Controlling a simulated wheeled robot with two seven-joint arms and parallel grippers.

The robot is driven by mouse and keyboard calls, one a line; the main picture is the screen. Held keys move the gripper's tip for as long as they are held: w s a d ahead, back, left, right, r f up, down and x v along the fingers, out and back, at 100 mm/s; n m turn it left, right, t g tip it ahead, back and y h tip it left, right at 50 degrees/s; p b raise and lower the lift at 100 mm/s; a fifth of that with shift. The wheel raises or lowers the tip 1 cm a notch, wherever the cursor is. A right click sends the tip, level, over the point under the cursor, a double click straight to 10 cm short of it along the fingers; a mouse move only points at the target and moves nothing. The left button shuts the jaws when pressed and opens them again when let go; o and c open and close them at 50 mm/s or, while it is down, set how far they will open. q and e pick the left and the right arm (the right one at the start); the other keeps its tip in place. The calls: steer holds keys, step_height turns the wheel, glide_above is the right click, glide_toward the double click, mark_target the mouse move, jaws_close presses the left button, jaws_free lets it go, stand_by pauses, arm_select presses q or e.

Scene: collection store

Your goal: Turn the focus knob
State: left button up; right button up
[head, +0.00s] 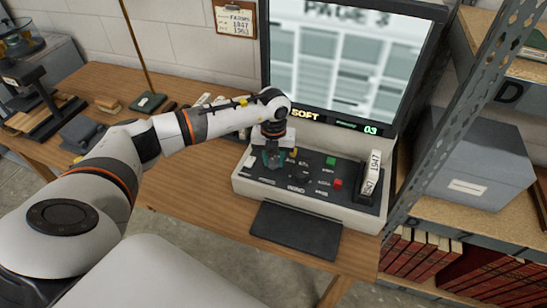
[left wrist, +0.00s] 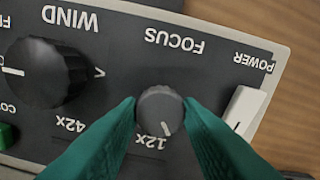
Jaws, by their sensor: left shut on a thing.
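The focus knob (left wrist: 159,108) is a small round grey knob with a white pointer mark, on the dark control panel below the word FOCUS, which reads upside down in the left wrist view. My left gripper (left wrist: 160,118) has its two green fingers on either side of the knob, shut on it. In the head view my left gripper (head: 272,157) reaches down onto the panel's left part and hides the knob. The reader's screen (head: 345,62) shows a blurred page headed PAGE 3, with SOFT and 03 lit below it. My right gripper is not in view.
A white power switch (left wrist: 244,110) and a larger black WIND knob (left wrist: 48,72) flank the focus knob. The panel also carries a green button (head: 330,161) and a red button (head: 337,183). A metal shelf post (head: 455,115) stands at the right.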

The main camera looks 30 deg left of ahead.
mark_target(273, 161)
arm_select(q)
steer(key=o, duration=1)
steer(key=shift+c, duration=0.2)
step_height(273, 161, up, 12)
steer(key=b, duration=0.2)
